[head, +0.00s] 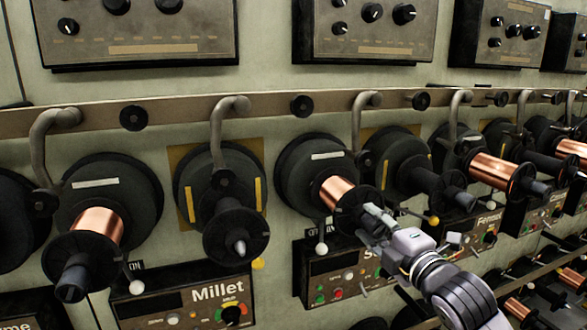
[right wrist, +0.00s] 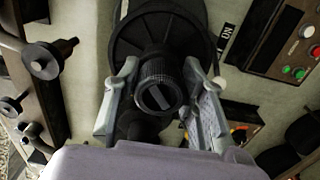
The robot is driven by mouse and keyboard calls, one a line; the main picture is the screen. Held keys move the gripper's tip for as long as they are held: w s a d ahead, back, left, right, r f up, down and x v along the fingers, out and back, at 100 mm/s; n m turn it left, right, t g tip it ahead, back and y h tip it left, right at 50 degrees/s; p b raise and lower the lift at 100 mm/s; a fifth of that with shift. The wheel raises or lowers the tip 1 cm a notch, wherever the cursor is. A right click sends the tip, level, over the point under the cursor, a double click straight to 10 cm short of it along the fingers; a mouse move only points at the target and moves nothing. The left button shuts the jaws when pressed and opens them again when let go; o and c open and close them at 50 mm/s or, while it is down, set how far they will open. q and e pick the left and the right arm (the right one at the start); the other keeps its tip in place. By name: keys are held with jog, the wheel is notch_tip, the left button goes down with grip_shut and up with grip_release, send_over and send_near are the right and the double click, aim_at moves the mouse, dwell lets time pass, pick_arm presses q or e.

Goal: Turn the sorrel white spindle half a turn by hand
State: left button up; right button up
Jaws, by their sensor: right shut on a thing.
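The sorrel white spindle (head: 300,182) has a dark round hub with a white stripe and a copper spool (head: 340,190) on its shaft. Its panel (head: 340,275) shows only an "S" of its name; my arm covers the rest. My right gripper (head: 373,226) is at the near end of this spindle, shut on it. In the right wrist view the two fingers of the gripper (right wrist: 160,103) stand on either side of the spindle's dark knurled end knob (right wrist: 160,82), which has a slot across its face. My left gripper is not in view.
The Millet spindle (head: 238,235), with yellow stripes and no copper, stands to the left. A bare yellow-striped spindle (head: 402,165) stands close on the right. A curved grey arm (head: 357,120) hangs from the rail (head: 265,106) above. A white-tipped lever (head: 321,247) sits below.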

jog(key=n, duration=0.4)
jog(key=shift+d, duration=0.1)
jog(key=n, duration=0.3)
jog(key=o, duration=1.2)
jog(key=shift+s, duration=0.15)
